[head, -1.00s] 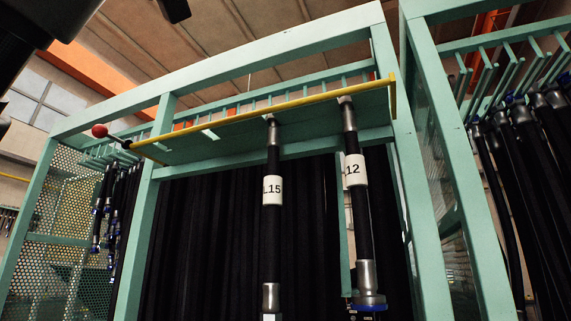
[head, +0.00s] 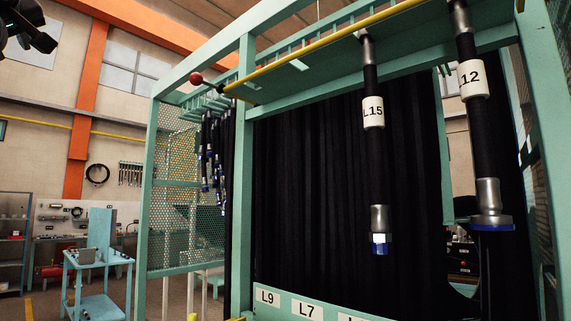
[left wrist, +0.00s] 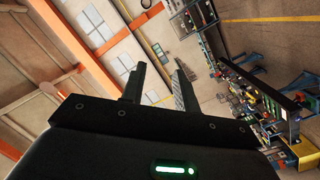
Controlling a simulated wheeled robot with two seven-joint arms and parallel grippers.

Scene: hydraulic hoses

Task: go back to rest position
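My left gripper (left wrist: 160,82) shows in the left wrist view with its two dark fingers apart and nothing between them. Behind it are the hall's wall and ceiling. In the head view a dark part that looks like my left gripper (head: 30,30) is cut off at the top left corner, well clear of the hose rack. My right gripper is in neither view. Hose L15 (head: 374,150) and hose 12 (head: 484,140) hang from the green rack (head: 244,170), apart from any gripper.
A yellow bar (head: 310,44) with a red ball end (head: 196,78) runs along the rack's front. Shorter hoses (head: 213,160) hang at its left side. A blue cart (head: 98,265) stands at the lower left. Labels L9 and L7 (head: 307,309) sit on a lower rail.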

